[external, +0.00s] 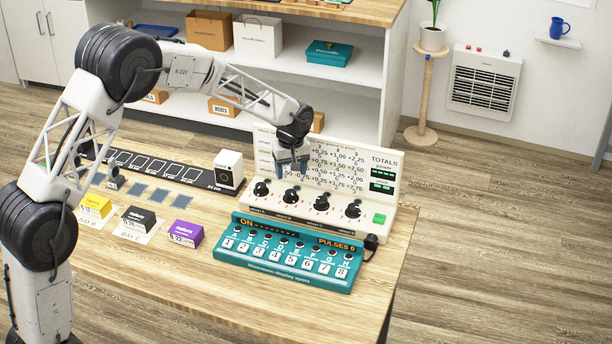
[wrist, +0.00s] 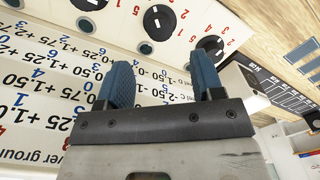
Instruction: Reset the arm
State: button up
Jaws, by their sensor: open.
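My gripper (external: 292,170) is in the air over the cream dial console (external: 330,226), in front of its upright number panel (external: 372,160). In the wrist view my gripper (wrist: 163,78) shows two blue fingers spread apart with nothing between them. Beyond the fingers are black dials (wrist: 159,22) and the printed number panel (wrist: 40,72). My arm reaches from the left over the table and bends down at the wrist. I cannot tell whether the fingers touch the console.
A teal switch box (external: 285,257) stands before the console. A white box (external: 229,168), yellow box (external: 95,206), black box (external: 138,219) and purple box (external: 187,234) are on the wooden table (external: 180,290). Shelves (external: 350,72) stand behind. The table's front left is clear.

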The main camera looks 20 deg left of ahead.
dwell(0.4)
jog(key=shift+s+a+r, duration=0.15)
jog(key=shift+a+r, duration=0.1)
jog(key=shift+r, duration=0.1)
jog(key=s+a+r+m+t, duration=0.1)
jog(key=s+a+r+m, duration=0.1)
jog(key=s+a+r, duration=0.75)
jog(key=s+a+r+m, duration=0.2)
jog(key=s+a+r, duration=0.5)
jog(key=s+r, duration=0.5)
jog(key=s+a+m, duration=0.1)
jog(key=s+a, duration=0.2)
jog(key=s, duration=0.7)
jog(key=s+a+m+t, duration=0.1)
jog(key=s+a, duration=0.2)
jog(key=s, duration=0.7)
jog(key=s+a+m, duration=0.1)
jog(key=s+a, duration=0.2)
jog(key=s, duration=0.7)
jog(key=shift+r+m+t, duration=0.2)
jog(key=shift+m+t, duration=0.2)
jog(key=shift+w, duration=0.1)
